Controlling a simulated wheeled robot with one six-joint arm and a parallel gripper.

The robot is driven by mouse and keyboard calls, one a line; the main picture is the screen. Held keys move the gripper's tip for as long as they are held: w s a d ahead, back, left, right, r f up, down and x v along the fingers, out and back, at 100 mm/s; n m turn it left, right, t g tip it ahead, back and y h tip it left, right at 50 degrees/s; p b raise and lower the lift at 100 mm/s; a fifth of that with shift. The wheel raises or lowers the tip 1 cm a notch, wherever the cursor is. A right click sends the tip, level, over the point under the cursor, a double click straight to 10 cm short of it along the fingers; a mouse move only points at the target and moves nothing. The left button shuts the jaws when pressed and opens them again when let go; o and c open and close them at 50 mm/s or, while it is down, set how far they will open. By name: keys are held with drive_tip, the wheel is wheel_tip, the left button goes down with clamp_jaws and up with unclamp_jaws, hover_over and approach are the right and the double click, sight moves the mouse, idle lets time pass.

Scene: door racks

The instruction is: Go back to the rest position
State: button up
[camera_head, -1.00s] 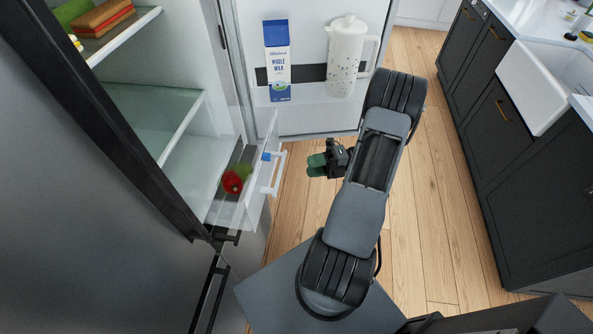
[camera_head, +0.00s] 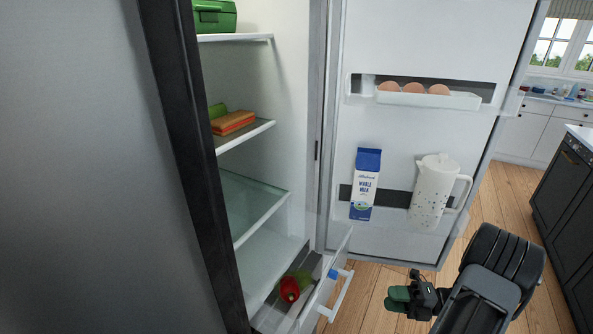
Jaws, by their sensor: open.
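My gripper (camera_head: 402,299) is at the lower right, in front of the open fridge door (camera_head: 425,140). Its green fingertips point left toward the fridge drawer (camera_head: 333,290), with a gap between them and the drawer's handle. The gripper is open and nothing shows in it. My arm runs from it to the lower right. The drawer is pulled out, and a red pepper (camera_head: 289,289) lies in it beside something green.
The door holds a milk carton (camera_head: 365,185), a white pitcher (camera_head: 433,195) and an egg shelf (camera_head: 440,100). Fridge shelves hold a green box (camera_head: 214,16) and an orange-and-green item (camera_head: 233,122). Dark cabinets (camera_head: 568,200) stand at right. Wooden floor (camera_head: 497,205) lies between.

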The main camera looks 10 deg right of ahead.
drive_tip(key=s+a+n+g+h, duration=0.2)
drive_tip(key=n+g+h, duration=0.2)
drive_tip(key=n, duration=0.7)
drive_tip(key=s+a+n+g+h, duration=0.25)
drive_tip(key=n+g+h, duration=0.2)
drive_tip(key=n, duration=0.55)
drive_tip(key=w+a+r+n+t+h, duration=0.2)
drive_tip(key=a+r+n+t+h, duration=0.4)
drive_tip(key=a+r+n, duration=0.8)
wheel_tip(320, 180, up, 2)
drive_tip(key=n+h, duration=0.2)
drive_tip(key=n, duration=0.3)
drive_tip(key=shift+a+r, duration=0.15)
drive_tip(key=shift+a, duration=0.1)
